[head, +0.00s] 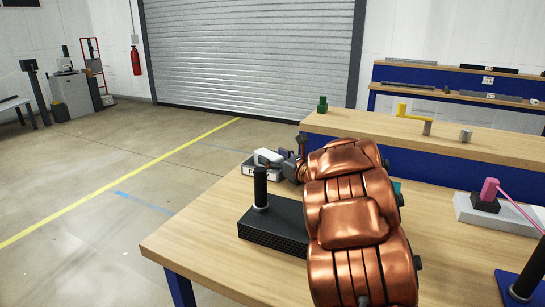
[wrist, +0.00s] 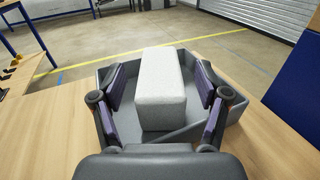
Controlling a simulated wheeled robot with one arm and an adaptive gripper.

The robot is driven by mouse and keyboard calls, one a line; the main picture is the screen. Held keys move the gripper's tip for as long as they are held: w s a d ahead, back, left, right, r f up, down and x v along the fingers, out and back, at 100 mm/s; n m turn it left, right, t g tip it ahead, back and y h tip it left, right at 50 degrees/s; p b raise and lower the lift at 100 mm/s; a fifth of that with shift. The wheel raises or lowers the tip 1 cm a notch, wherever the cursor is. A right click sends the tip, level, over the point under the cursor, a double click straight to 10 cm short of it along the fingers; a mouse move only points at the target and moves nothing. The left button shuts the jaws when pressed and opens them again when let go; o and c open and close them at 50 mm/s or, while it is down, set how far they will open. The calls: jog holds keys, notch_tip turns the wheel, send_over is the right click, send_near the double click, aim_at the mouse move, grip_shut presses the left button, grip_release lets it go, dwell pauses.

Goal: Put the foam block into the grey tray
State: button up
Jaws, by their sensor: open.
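The foam block (wrist: 160,80) is a pale, off-white oblong block. In the wrist view it lies inside the grey tray (wrist: 222,68), between my two fingers, with a gap on each side. My gripper (wrist: 161,78) is open, its purple-padded fingers reaching over the tray apart from the block. In the head view, the white block (head: 267,156) shows above the rim of the tray (head: 262,174) at the table's far left edge. My gripper (head: 293,167) is just right of it, partly hidden by my copper-coloured arm.
A black perforated box (head: 275,230) with an upright black post stands on the wooden table (head: 205,240), nearer than the tray. At right are a pale block with a pink part (head: 489,190) and a blue-based black post (head: 525,275). The table's left front is clear.

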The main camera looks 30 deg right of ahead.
jog(key=s, duration=0.3)
jog(key=s+d, duration=0.1)
jog(key=s, duration=0.7)
jog(key=shift+d, duration=0.35)
